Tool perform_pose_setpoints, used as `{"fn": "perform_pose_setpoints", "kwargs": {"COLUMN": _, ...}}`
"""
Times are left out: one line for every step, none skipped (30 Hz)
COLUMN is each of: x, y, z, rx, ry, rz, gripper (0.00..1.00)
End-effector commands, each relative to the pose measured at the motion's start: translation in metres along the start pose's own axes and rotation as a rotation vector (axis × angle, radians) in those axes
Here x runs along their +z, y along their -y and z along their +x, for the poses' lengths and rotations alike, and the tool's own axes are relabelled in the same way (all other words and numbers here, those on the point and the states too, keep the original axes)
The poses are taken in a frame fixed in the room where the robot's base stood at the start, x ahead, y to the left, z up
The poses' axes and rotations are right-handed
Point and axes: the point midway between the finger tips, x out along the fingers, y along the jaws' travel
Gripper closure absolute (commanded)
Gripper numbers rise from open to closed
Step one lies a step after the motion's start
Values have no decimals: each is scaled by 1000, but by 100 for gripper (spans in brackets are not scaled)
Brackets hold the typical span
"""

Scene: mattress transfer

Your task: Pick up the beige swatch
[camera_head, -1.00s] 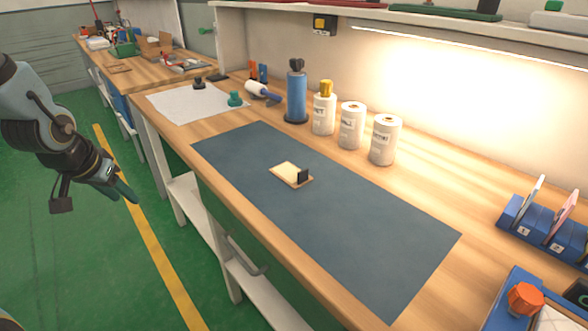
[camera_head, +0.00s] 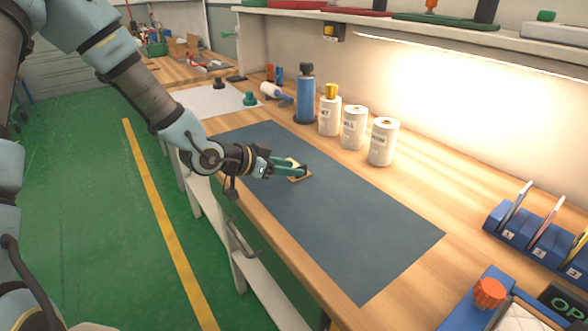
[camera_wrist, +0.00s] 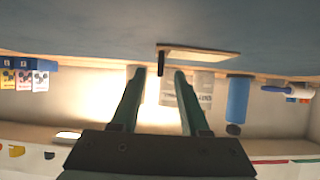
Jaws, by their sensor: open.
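The beige swatch (camera_head: 297,176) lies flat on the dark blue-grey mat (camera_head: 350,225), with a small black upright tab at its edge. My gripper (camera_head: 298,167) reaches in from the left over the mat, and its green fingers overlap part of the swatch in the head view. In the wrist view, which is upside down, the swatch (camera_wrist: 200,53) and its black tab (camera_wrist: 161,60) show beyond the fingertips. The gripper (camera_wrist: 160,72) is open there, with nothing between its fingers. The tab lines up with the gap between the fingertips.
White labelled containers (camera_head: 383,142) and a blue bottle (camera_head: 305,98) stand along the back of the bench. A blue rack (camera_head: 535,232) with upright cards is at the right. A blue box with an orange knob (camera_head: 489,293) is at the front right. The mat around the swatch is clear.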

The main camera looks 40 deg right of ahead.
Motion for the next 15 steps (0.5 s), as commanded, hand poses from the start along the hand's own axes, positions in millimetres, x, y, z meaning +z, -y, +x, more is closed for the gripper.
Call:
{"fn": "perform_pose_setpoints", "kwargs": {"x": -3, "y": -1, "z": 7, "rx": 3, "ry": 0, "rz": -2, "gripper": 55}}
{"fn": "perform_pose_setpoints", "kwargs": {"x": -4, "y": -2, "z": 11, "rx": 4, "ry": 1, "rz": -1, "gripper": 55}}
{"fn": "perform_pose_setpoints", "kwargs": {"x": -4, "y": -2, "z": 17, "rx": 3, "ry": 0, "rz": -2, "gripper": 55}}
{"fn": "perform_pose_setpoints", "kwargs": {"x": -5, "y": -2, "z": 22, "rx": 4, "ry": 1, "rz": -2, "gripper": 55}}
{"fn": "perform_pose_setpoints", "kwargs": {"x": -4, "y": -2, "z": 26, "rx": 4, "ry": 1, "rz": -2, "gripper": 55}}
{"fn": "perform_pose_setpoints", "kwargs": {"x": -4, "y": -1, "z": 32, "rx": 2, "ry": 0, "rz": -1, "gripper": 55}}
{"fn": "perform_pose_setpoints", "kwargs": {"x": -3, "y": -1, "z": 35, "rx": 2, "ry": 1, "rz": -1, "gripper": 55}}
{"fn": "perform_pose_setpoints", "kwargs": {"x": -3, "y": -1, "z": 38, "rx": 2, "ry": 1, "rz": -1, "gripper": 55}}
{"fn": "perform_pose_setpoints", "kwargs": {"x": -2, "y": -1, "z": 41, "rx": 0, "ry": 1, "rz": -1, "gripper": 55}}
{"fn": "perform_pose_setpoints", "kwargs": {"x": -2, "y": 0, "z": 42, "rx": 0, "ry": 1, "rz": -1, "gripper": 55}}
{"fn": "perform_pose_setpoints", "kwargs": {"x": -2, "y": 0, "z": 43, "rx": -1, "ry": 1, "rz": -1, "gripper": 55}}
{"fn": "perform_pose_setpoints", "kwargs": {"x": -2, "y": 0, "z": 44, "rx": -1, "ry": 1, "rz": -1, "gripper": 55}}
{"fn": "perform_pose_setpoints", "kwargs": {"x": -2, "y": 0, "z": 44, "rx": -1, "ry": 1, "rz": -1, "gripper": 55}}
{"fn": "perform_pose_setpoints", "kwargs": {"x": -2, "y": 0, "z": 44, "rx": -1, "ry": 1, "rz": -1, "gripper": 55}}
{"fn": "perform_pose_setpoints", "kwargs": {"x": -2, "y": 0, "z": 44, "rx": -1, "ry": 1, "rz": -1, "gripper": 55}}
